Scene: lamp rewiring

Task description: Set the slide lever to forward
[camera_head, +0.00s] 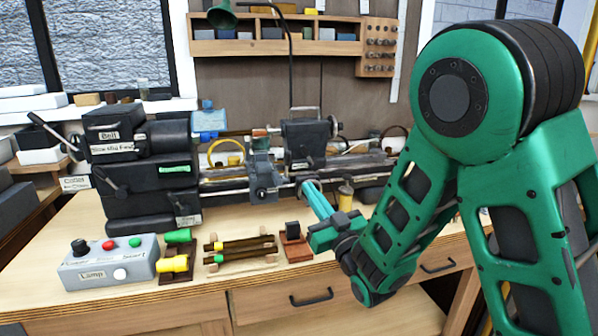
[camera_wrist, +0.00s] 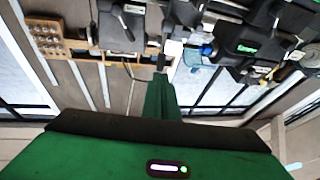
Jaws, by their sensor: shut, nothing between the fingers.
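A dark lathe stands along the back of the bench in the head view. Its carriage (camera_head: 264,178) sits mid-bed, with small levers or knobs on its front. I cannot tell which is the slide lever, or how it is set. My gripper (camera_head: 306,186) reaches up from the right, its teal fingers shut and empty, with the tips just right of the carriage near a round handle. Whether they touch it is unclear. In the wrist view the shut fingers (camera_wrist: 161,82) point at the machine, which appears upside down; the carriage is hard to make out there.
The headstock (camera_head: 140,165) with "Belt" labels is at left and the tailstock (camera_head: 305,140) behind my gripper. A grey "Lamp" button box (camera_head: 108,262), a rack of rods (camera_head: 240,248) and a small wooden stand (camera_head: 295,245) are at the front. Bench between rack and lathe is clear.

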